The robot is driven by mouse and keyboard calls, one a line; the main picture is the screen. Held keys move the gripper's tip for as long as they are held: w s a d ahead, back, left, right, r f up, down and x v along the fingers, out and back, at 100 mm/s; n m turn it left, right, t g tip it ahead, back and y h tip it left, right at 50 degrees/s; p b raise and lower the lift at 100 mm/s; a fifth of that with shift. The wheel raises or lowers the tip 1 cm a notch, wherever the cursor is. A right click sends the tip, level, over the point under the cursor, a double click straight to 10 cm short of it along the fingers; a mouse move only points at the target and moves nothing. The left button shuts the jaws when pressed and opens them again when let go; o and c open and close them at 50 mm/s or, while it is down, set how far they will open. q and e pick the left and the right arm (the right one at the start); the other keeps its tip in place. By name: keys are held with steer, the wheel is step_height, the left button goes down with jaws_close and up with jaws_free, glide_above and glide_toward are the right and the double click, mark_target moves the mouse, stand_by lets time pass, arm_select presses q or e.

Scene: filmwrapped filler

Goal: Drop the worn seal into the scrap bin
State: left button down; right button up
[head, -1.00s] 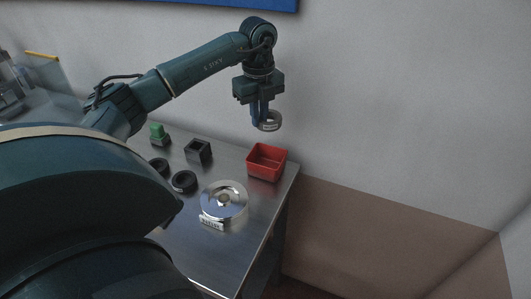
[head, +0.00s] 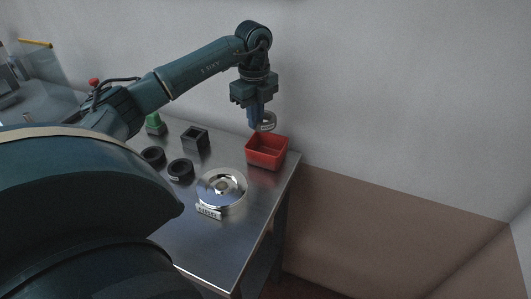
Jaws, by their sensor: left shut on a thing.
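My left gripper (head: 257,122) points down over the right end of the metal table. It is shut on a ring-shaped grey seal (head: 268,121) with a pale label, taken to be the worn seal. The blue fingers hide part of the seal. The red scrap bin (head: 267,158) stands open at the table's back right corner. In the picture the held seal is just above the bin's back rim, and the bin's visible inside looks empty. My right gripper is out of view.
Two black rings (head: 180,170) (head: 153,156), a black square holder (head: 195,139) and a green-topped object (head: 154,122) sit left of the bin. A shiny round plate (head: 221,186) with a labelled block (head: 209,212) is in front. The metal table (head: 219,254) is bare nearer me.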

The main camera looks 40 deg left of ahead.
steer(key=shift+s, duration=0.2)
arm_select(q)
steer(key=c, duration=1.4)
jaws_free()
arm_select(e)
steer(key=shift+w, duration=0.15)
arm_select(q)
steer(key=shift+r, duration=0.1)
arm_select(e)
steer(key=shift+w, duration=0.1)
arm_select(q)
steer(key=shift+r, duration=0.3)
step_height(320, 180, up, 12)
steer(key=p, duration=0.2)
steer(key=shift+r, duration=0.25)
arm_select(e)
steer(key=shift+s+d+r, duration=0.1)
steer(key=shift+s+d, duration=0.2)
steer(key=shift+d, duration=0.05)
